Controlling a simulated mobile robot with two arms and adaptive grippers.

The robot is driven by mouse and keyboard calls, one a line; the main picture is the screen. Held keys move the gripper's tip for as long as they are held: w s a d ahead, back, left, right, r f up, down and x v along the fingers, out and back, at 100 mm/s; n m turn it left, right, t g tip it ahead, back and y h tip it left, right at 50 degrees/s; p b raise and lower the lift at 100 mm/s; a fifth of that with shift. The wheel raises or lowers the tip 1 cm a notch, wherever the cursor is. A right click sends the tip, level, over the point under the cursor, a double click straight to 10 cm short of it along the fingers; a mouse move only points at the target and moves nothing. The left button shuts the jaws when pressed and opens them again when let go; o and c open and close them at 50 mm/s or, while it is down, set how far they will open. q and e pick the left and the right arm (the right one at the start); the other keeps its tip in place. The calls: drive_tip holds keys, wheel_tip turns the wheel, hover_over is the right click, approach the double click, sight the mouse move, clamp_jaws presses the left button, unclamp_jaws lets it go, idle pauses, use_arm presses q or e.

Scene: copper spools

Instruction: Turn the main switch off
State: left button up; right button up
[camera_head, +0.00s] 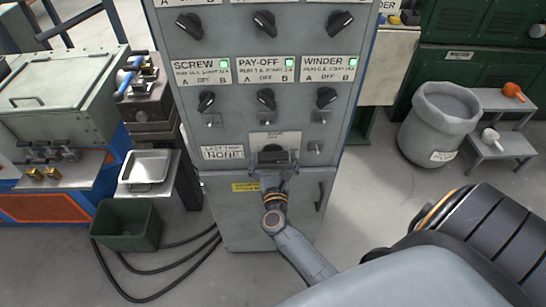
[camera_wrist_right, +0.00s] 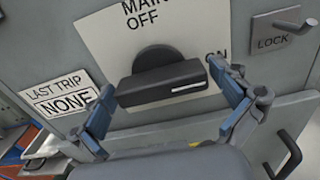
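The main switch (camera_wrist_right: 165,82) is a black rotary knob with a long bar handle on a pale label plate in the right wrist view. The bar lies nearly level, and the white mark on its right end points toward the word ON. OFF is printed above the knob. My right gripper (camera_wrist_right: 161,77) is open, with one blue-grey finger at each end of the bar, very close to it; I cannot tell if they touch. In the head view my right gripper (camera_head: 272,166) is at the lower panel and covers part of the switch. My left gripper is not in view.
The grey cabinet (camera_head: 225,130) carries several smaller black knobs above. A LAST TRIP plate (camera_head: 222,153) is left of the switch, a LOCK hook (camera_wrist_right: 285,27) right of it. A handle (camera_head: 320,197) sticks out lower right. Cables (camera_head: 165,270) lie on the floor.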

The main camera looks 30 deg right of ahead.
drive_tip(key=c, duration=0.9)
drive_tip(key=shift+n, duration=0.3)
drive_tip(key=n, duration=0.2)
drive_tip(key=shift+n, duration=0.3)
drive_tip(key=n+p, duration=0.1)
drive_tip(key=n, duration=0.4)
drive_tip(key=shift+n, duration=0.3)
drive_tip(key=n+p, duration=0.1)
drive_tip(key=n, duration=0.3)
drive_tip(key=n+p, duration=0.1)
drive_tip(key=n, duration=0.4)
drive_tip(key=shift+n+p, duration=0.3)
